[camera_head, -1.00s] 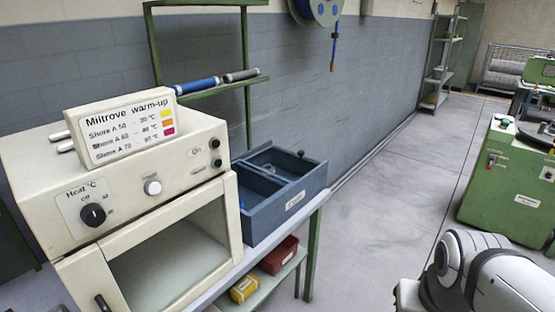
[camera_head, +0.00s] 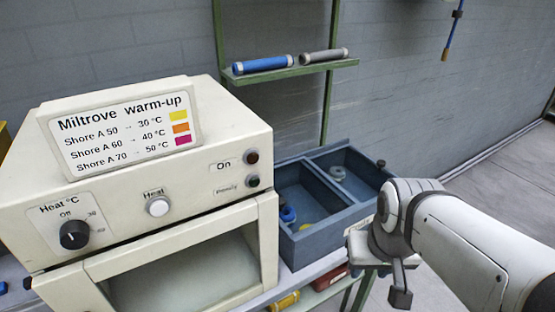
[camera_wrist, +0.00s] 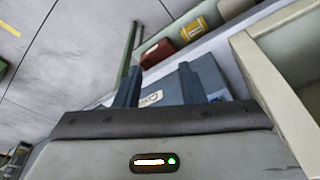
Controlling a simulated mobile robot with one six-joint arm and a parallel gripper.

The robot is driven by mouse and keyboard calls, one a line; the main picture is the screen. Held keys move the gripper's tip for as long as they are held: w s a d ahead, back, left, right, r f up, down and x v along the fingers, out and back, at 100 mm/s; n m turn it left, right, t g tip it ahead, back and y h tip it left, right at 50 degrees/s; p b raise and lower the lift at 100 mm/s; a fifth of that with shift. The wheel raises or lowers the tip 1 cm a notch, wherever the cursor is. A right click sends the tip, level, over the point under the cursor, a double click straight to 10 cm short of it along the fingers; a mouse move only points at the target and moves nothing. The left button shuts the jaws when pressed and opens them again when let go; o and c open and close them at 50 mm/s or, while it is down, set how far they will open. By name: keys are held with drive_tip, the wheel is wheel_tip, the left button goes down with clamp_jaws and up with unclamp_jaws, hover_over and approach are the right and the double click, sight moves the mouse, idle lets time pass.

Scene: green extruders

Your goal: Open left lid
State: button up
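A blue-grey box (camera_head: 300,247) with a left and a right open-topped compartment stands just right of the cream warm-up oven. A dark knob (camera_head: 381,163) shows at its back right corner. I cannot make out a separate left lid. Blue and yellow pieces (camera_head: 288,214) lie in the left compartment, and a pale ring (camera_head: 338,173) in the right one. My gripper (camera_wrist: 160,78) is open and empty, its two fingers apart, with the labelled front of the box (camera_wrist: 208,72) beyond them. In the head view my arm covers the box's front right corner.
The cream oven (camera_head: 215,130) with its sign (camera_head: 120,130) and an open-looking front fills the left. A green rack (camera_head: 335,64) with a blue and a grey roll stands behind. Red (camera_wrist: 159,54) and yellow (camera_wrist: 194,29) containers sit on the lower shelf. Floor is clear at right.

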drive_tip(key=shift+s+d+r, duration=0.15)
drive_tip(key=shift+s+d, duration=0.15)
drive_tip(key=shift+s, duration=0.1)
drive_tip(key=shift+o, duration=0.8)
drive_tip(key=shift+w+a, duration=0.1)
drive_tip(key=shift+w, duration=0.1)
drive_tip(key=shift+o, duration=0.7)
drive_tip(key=w+a+r, duration=0.2)
drive_tip(key=w+a, duration=0.1)
drive_tip(key=w, duration=0.2)
drive_tip(key=shift+w+a+r+p, duration=0.15)
drive_tip(key=shift+r+p, duration=0.1)
drive_tip(key=shift+p, duration=0.15)
drive_tip(key=n+g+p, duration=0.2)
drive_tip(key=g, duration=0.1)
hover_over(280, 200)
drive_tip(key=shift+f, duration=0.8)
wheel_tip(280, 200, down, 8)
drive_tip(key=shift+r+p, duration=0.15)
drive_tip(key=shift+p, duration=0.25)
